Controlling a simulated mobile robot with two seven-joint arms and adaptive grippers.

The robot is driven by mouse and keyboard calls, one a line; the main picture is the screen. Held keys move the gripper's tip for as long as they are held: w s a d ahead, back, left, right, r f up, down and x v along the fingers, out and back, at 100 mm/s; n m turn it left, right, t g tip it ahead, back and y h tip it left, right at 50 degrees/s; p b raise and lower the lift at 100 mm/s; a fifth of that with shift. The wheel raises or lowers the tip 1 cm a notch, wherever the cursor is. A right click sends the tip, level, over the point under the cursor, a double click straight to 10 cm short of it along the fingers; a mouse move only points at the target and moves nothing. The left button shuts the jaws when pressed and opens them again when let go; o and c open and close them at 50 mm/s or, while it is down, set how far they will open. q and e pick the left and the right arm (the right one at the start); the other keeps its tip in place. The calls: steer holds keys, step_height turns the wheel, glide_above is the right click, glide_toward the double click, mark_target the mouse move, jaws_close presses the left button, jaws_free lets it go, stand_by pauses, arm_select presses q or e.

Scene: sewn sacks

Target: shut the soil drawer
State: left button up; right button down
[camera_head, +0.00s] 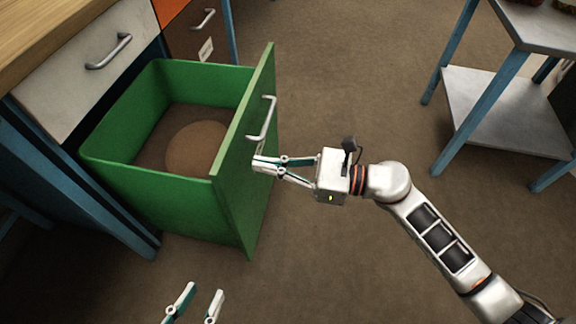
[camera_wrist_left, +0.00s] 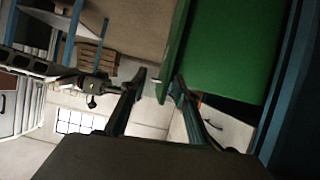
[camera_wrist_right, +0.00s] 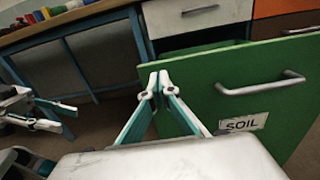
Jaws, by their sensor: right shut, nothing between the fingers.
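The green soil drawer (camera_head: 160,199) stands pulled out from under the workbench, with a brown heap (camera_head: 197,147) inside. Its front panel (camera_head: 231,178) has a metal handle (camera_head: 264,118). In the right wrist view the panel carries the handle (camera_wrist_right: 262,84) and a SOIL label (camera_wrist_right: 243,123). My right gripper (camera_head: 256,163) is shut and empty, its tips at the outer face of the panel below the handle; contact is unclear. My left gripper (camera_head: 204,290) is open and empty, low in front of the drawer. In the left wrist view the drawer's green side (camera_wrist_left: 228,45) is beyond its fingers.
A pale drawer (camera_head: 85,75) above is shut, and an orange-and-brown drawer unit (camera_head: 190,35) is behind. Blue bench legs (camera_head: 75,180) stand left of the soil drawer. A metal shelf table (camera_head: 505,110) stands right. The floor between (camera_head: 350,80) is clear.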

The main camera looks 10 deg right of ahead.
mark_target(225, 159)
steer(key=x, duration=0.4)
steer(key=shift+a, duration=0.15)
arm_select(q)
steer(key=shift+d, duration=0.2)
arm_select(e)
steer(key=shift+w+a, duration=0.25)
steer(key=shift+a, duration=0.4)
arm_select(q)
steer(key=shift+r, duration=0.1)
arm_select(e)
steer(key=shift+a, duration=0.1)
